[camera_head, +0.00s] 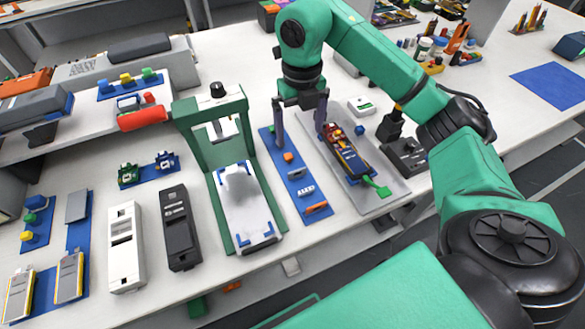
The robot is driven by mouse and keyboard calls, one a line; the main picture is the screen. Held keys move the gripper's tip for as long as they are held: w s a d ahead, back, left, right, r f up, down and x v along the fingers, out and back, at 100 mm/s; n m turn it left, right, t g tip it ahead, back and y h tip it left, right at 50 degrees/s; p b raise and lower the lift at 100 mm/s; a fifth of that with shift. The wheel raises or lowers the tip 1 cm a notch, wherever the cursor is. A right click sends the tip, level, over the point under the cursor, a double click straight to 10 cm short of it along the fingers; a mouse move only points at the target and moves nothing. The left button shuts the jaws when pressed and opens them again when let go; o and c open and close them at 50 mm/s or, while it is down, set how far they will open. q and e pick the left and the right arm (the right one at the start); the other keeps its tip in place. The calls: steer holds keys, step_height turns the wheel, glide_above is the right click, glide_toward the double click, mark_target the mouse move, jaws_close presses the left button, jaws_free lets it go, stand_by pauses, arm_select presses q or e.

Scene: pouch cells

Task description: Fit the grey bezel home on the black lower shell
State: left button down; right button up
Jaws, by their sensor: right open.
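A long black lower shell (349,158) lies at a slant on a grey tray, with red and yellow parts showing at its far end and a green tab (380,189) at its near end. I cannot pick out the grey bezel with certainty. A flat grey piece (76,206) lies on a blue mat at the far left. My right gripper (301,136) points down with its fingers wide apart, empty, above the far end of the long blue mat. One finger comes close to the shell's far end in the picture. My left gripper is out of view.
The grey tray (378,206) lies right of the long blue mat (284,171), which holds small orange parts. A green press frame (183,115) stands left of it. White (125,250) and black (180,228) housings lie further left. A black device (405,157) stands right.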

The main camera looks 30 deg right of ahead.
mark_target(297, 174)
steer(key=f+p, duration=0.1)
steer(key=f, duration=0.3)
steer(key=f+p, duration=0.1)
steer(key=f, duration=0.4)
steer(key=f+p, duration=0.1)
steer(key=f, duration=0.4)
steer(key=shift+s+a+p, duration=0.25)
steer(key=shift+a+p, duration=0.05)
steer(key=shift+a, duration=0.05)
steer(key=c, duration=1.4)
